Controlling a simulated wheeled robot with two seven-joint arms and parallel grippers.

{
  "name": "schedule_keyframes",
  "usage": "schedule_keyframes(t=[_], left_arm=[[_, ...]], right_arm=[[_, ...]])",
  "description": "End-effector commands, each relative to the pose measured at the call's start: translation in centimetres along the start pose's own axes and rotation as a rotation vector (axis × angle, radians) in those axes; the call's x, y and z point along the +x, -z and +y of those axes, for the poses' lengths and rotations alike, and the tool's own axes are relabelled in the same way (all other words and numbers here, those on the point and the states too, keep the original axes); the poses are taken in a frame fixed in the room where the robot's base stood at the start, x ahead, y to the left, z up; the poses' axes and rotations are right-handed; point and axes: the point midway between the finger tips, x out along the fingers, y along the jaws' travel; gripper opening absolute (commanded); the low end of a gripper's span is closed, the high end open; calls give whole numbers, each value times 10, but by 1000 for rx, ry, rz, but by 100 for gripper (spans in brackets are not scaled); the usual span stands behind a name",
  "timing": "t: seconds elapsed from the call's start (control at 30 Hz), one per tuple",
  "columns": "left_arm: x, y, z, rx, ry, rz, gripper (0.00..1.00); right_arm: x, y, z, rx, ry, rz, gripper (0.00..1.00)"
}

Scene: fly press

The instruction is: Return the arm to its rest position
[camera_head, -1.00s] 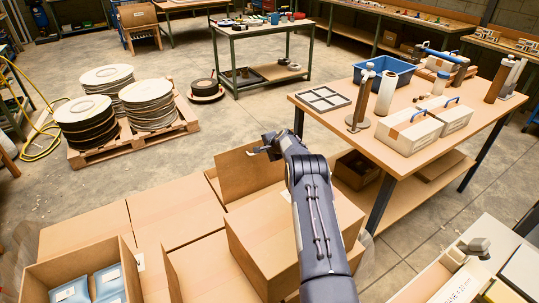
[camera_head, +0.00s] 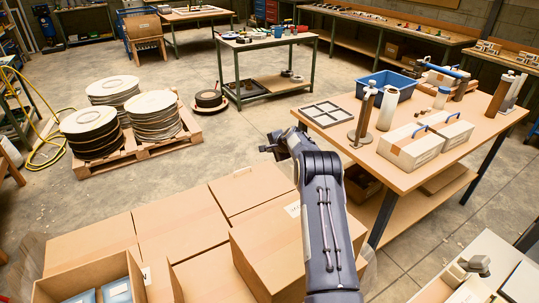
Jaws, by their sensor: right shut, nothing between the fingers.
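My right arm (camera_head: 326,215) reaches up the middle of the view over the cardboard boxes. Its right gripper (camera_head: 268,148) is at the far end, pointing left, small and partly hidden by the wrist. It is shut and empty, above the far edge of a flat-topped carton (camera_head: 250,188). No gap shows between the gripper and the background to judge its height. My left gripper is not in view.
Closed cartons (camera_head: 180,222) fill the foreground, with a taller box (camera_head: 268,250) beside my forearm. An open box (camera_head: 75,278) holds blue packets. A wooden table (camera_head: 400,175) with tools stands right. A pallet (camera_head: 150,150) of round stacks is left. Floor between is clear.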

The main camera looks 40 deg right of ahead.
Motion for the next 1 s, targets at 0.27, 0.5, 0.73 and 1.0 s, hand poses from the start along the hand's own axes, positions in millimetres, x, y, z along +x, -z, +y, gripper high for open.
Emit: schedule_keyframes(t=[0.27,0.5,0.73,1.0], left_arm=[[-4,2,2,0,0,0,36],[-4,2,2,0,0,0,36],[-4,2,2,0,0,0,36],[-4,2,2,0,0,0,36]], right_arm=[[-11,0,-8,-1,-2,-2,0],[-40,-10,-25,-40,-4,-24,0],[-162,-76,-56,-248,-27,-150,0],[-326,-183,-15,-602,-33,-340,0]])
